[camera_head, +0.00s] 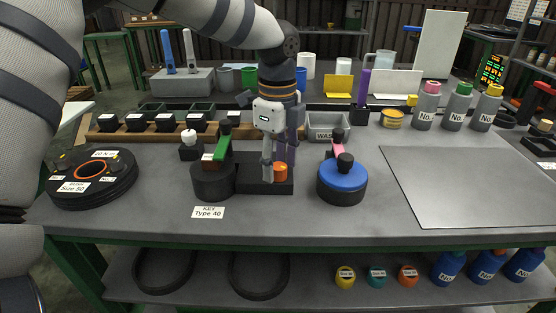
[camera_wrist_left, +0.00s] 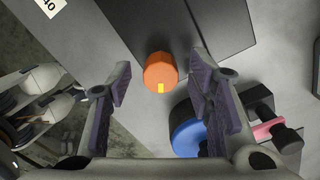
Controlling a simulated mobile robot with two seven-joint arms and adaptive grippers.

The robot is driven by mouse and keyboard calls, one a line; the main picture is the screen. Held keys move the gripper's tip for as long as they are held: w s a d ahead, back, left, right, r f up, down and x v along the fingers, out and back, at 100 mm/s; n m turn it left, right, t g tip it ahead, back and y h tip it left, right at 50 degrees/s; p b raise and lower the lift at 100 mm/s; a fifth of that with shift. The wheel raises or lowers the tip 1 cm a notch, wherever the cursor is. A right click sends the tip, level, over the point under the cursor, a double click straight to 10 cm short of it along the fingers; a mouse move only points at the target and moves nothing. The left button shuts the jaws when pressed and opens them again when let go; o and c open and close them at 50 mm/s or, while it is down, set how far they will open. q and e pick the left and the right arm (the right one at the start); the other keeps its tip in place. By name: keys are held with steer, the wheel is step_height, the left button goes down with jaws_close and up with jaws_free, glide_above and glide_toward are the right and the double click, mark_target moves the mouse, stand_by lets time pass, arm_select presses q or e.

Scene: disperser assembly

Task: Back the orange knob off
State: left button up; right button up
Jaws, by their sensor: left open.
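The orange knob (camera_head: 280,173) sits upright at the right front of a dark block (camera_head: 255,187). It has a yellow mark on its side, clear in the left wrist view (camera_wrist_left: 160,72). My left gripper (camera_head: 276,168) points straight down over the knob, with its fingers around it in the head view. In the left wrist view my left gripper (camera_wrist_left: 162,82) is open, its purple-padded fingers on either side of the knob with gaps to both. I cannot tell how far down the fingers reach. My right gripper is not in view.
A black cylinder with a green lever (camera_head: 221,145) adjoins the block on the left. A blue-topped round part with a pink lever (camera_head: 342,182) stands close on the right. A black disc stack (camera_head: 91,182) lies far left. A bare grey mat (camera_head: 470,185) covers the right side.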

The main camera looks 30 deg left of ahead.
arm_select(q)
jaws_close()
